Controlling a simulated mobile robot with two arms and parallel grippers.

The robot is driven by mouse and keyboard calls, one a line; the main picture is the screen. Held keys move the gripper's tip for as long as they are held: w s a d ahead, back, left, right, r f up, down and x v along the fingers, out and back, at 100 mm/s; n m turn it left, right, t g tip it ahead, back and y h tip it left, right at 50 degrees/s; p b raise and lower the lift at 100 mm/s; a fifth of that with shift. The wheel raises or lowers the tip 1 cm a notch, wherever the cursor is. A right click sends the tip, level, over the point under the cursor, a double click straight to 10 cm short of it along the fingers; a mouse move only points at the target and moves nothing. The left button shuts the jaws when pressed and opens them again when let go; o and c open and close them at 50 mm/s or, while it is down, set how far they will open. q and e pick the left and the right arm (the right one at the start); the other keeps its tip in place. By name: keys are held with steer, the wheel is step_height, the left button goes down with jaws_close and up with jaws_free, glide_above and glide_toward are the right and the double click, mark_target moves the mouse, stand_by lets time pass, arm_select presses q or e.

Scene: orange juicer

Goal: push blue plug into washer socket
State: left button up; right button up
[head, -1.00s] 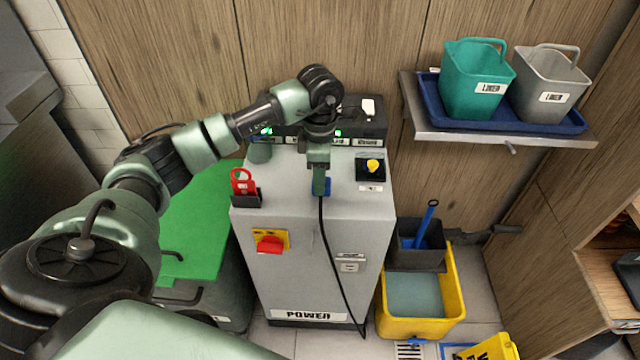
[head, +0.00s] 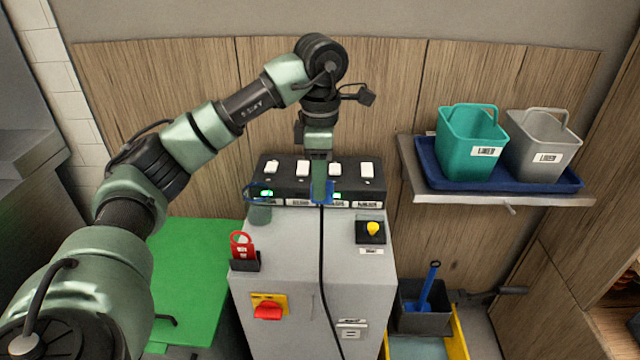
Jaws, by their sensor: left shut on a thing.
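My left gripper (head: 321,192) comes down from above and is shut on the blue plug (head: 329,190). Most of the plug is hidden behind the fingers; a blue edge shows at their right side. A black cable (head: 323,270) hangs from it down the cabinet front. Behind the gripper is a black socket bank (head: 275,183) with several white switches, green lights and white labels along its front. The labels are too small to read, and the gripper covers part of the bank's middle. I cannot tell whether the plug touches a socket. My right gripper is not in view.
The grey cabinet (head: 290,245) carries a red tag in a holder (head: 243,250), a yellow button box (head: 371,230) and a red-yellow switch (head: 268,307). A wall shelf (head: 500,197) with two buckets is at right. A yellow mop bucket (head: 459,335) stands below.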

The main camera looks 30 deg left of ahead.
arm_select(q)
steer(key=s+d+f+m, duration=0.5)
steer(key=s+d+m, duration=0.2)
steer(key=m, duration=0.5)
steer(key=s+d+f+m, duration=0.6)
steer(key=s+m, duration=0.2)
steer(key=m, duration=0.4)
steer(key=shift+d, duration=0.4)
steer(key=shift+a+f, duration=0.1)
